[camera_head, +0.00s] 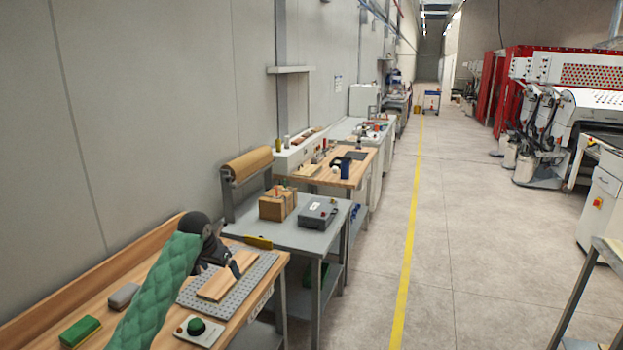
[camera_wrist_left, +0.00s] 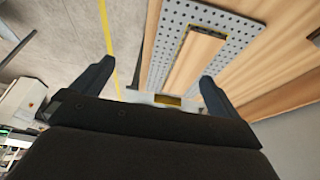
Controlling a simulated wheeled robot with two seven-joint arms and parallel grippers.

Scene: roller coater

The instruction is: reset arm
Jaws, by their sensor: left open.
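My left gripper (camera_head: 218,269) is black, at the end of the arm in a green quilted sleeve, above the near wooden workbench (camera_head: 55,313). In the left wrist view its two fingers (camera_wrist_left: 155,85) are spread wide with nothing between them. A wooden board (camera_head: 216,286) lies on a grey perforated plate (camera_head: 259,270) near the bench's right end, close to the gripper in the head view. The board (camera_wrist_left: 193,62) and plate (camera_wrist_left: 236,42) also show beyond the fingertips in the wrist view. My right gripper is not in view.
A green-topped block (camera_head: 80,331), a grey block (camera_head: 124,296) and a box with a green button (camera_head: 199,330) are on the bench. Behind stands a grey table (camera_head: 285,235) with a cardboard box (camera_head: 278,203) and a dark case (camera_head: 319,212). The floor aisle to the right is open.

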